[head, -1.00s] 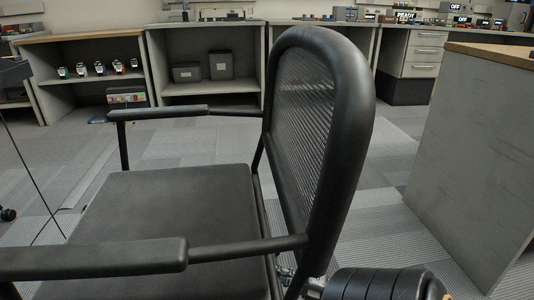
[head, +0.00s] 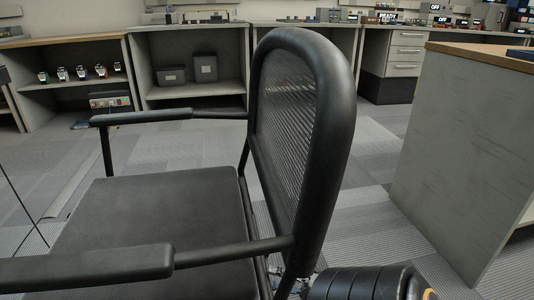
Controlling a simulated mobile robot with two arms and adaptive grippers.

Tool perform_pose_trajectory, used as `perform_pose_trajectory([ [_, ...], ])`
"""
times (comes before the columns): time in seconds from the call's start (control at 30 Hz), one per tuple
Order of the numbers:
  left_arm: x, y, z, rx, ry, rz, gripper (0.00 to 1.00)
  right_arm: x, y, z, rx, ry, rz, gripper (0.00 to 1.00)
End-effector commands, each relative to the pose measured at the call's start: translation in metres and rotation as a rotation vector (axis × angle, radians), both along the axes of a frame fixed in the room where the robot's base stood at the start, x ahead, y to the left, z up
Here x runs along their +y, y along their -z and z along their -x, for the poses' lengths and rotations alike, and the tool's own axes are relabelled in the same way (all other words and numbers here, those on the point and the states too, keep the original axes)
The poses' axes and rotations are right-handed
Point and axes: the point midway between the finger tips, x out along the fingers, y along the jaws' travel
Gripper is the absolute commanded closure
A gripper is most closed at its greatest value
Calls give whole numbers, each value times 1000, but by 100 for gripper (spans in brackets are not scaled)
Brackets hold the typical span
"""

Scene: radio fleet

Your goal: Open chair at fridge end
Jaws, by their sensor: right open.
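A black chair (head: 150,215) with a mesh back (head: 285,125) and two armrests fills the near left and middle of the head view. It stands upright, its back to the right and its seat to the left. My right gripper (head: 298,282) is low behind the chair back, at the bottom edge, with my black arm link beside it. It is open, but its fingers are mostly hidden by the chair frame, and I cannot tell whether they touch it. My left gripper is out of view. No fridge is recognisable.
A grey desk (head: 455,150) with a wooden top stands close on the right. Grey shelves (head: 195,95) with dark bins and small devices, and a drawer unit (head: 405,50), line the back. Carpet floor (head: 375,165) is clear between chair and desk.

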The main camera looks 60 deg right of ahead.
Motion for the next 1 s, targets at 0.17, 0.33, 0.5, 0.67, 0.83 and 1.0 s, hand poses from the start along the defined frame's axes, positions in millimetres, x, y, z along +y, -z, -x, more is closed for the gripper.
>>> perform_pose_trajectory([
  [0.17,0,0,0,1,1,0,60,-13,9,39,6,3,0,59],
  [0.33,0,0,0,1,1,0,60,-22,14,68,4,3,1,59],
  [0.5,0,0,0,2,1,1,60,-27,17,84,2,2,-1,59],
  [0.67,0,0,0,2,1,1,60,-28,17,87,1,1,0,59],
  [0.83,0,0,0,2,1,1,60,-28,17,87,1,1,0,59],
  [1.0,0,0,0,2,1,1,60,-27,17,87,1,1,-1,59],
])
